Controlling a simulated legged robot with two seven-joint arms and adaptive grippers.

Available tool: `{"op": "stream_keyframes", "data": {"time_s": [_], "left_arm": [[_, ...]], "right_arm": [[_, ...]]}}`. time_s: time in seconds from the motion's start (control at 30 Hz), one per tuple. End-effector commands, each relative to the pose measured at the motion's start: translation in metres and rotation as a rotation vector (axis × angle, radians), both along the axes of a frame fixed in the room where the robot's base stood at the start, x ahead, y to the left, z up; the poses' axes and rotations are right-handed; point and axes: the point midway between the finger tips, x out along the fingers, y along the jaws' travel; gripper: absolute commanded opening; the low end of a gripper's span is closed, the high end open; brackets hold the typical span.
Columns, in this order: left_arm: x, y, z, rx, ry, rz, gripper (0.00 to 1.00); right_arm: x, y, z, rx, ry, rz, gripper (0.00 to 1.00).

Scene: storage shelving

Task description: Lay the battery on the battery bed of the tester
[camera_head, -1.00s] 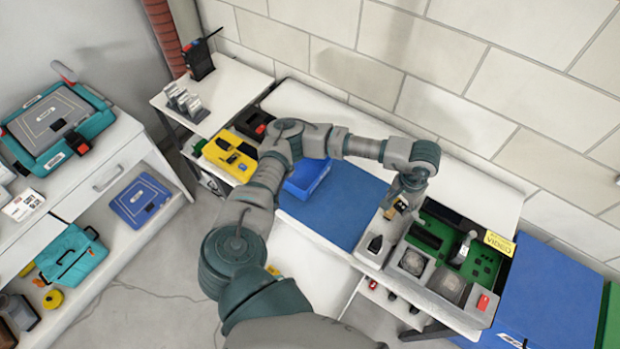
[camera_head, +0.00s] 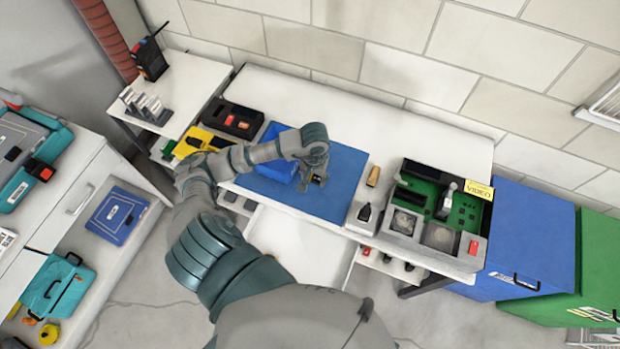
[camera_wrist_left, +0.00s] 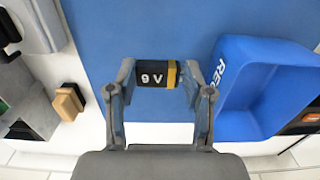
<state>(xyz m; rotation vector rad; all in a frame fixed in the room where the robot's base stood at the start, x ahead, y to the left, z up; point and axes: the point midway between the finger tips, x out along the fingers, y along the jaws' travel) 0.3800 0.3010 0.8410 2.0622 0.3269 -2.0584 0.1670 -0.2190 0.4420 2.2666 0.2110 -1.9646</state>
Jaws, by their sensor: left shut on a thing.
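The battery (camera_wrist_left: 157,74), black with an orange end and marked 9V, is between the fingers of my left gripper (camera_wrist_left: 157,88) in the wrist view. That gripper is shut on it, above the blue mat (camera_wrist_left: 150,30). In the head view the left gripper (camera_head: 316,176) is over the mat, beside the blue bin. A yellow unit with dark parts (camera_head: 190,146), possibly the tester, stands at the bench's left end. My arm partly covers it, and I cannot make out its battery bed. My right gripper is in neither view.
The blue bin (camera_head: 270,166) lies left of the gripper. A black tray (camera_head: 232,119) with a red item stands behind the yellow unit. A tan block (camera_head: 373,176), a grey holder (camera_head: 364,217) and a green board unit (camera_head: 440,207) stand to the right. The bench's back strip is clear.

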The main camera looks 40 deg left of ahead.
Motion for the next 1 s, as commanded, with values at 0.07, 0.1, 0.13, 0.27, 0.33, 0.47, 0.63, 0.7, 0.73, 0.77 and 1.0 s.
{"op": "stream_keyframes", "data": {"time_s": [0.07, 0.1, 0.13, 0.27, 0.33, 0.47, 0.63, 0.7, 0.73, 0.77, 1.0], "left_arm": [[-0.001, 0.003, -0.016, -0.002, 0.003, 0.003, 0.18], [-0.001, 0.003, -0.021, -0.003, 0.003, 0.003, 0.18], [0.0, 0.003, -0.024, -0.004, 0.002, 0.004, 0.18], [0.0, 0.004, -0.035, -0.004, 0.003, 0.002, 0.18], [-0.001, 0.003, -0.043, -0.002, 0.003, 0.003, 0.18], [-0.001, 0.002, -0.062, -0.003, 0.003, 0.003, 0.18], [0.0, 0.0, -0.064, 0.003, 0.0, 0.001, 0.19], [0.0, 0.0, -0.064, 0.003, 0.0, 0.001, 0.19], [0.0, 0.0, -0.065, 0.002, 0.0, 0.001, 0.19], [0.0, 0.0, -0.065, 0.002, 0.0, 0.0, 0.19], [0.0, 0.003, -0.068, -0.001, 0.0, 0.001, 0.58]], "right_arm": [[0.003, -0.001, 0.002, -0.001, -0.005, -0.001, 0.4], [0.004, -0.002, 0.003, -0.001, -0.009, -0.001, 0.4], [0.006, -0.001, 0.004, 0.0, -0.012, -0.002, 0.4], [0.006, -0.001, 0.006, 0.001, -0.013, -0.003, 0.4], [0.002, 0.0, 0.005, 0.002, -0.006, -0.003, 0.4], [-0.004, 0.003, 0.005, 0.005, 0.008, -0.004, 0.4], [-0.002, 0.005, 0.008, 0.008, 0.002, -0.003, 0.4], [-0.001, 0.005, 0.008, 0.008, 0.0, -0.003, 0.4], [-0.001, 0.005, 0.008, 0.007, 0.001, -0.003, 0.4], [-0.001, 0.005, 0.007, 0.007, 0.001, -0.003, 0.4], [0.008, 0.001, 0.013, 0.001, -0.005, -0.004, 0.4]]}}
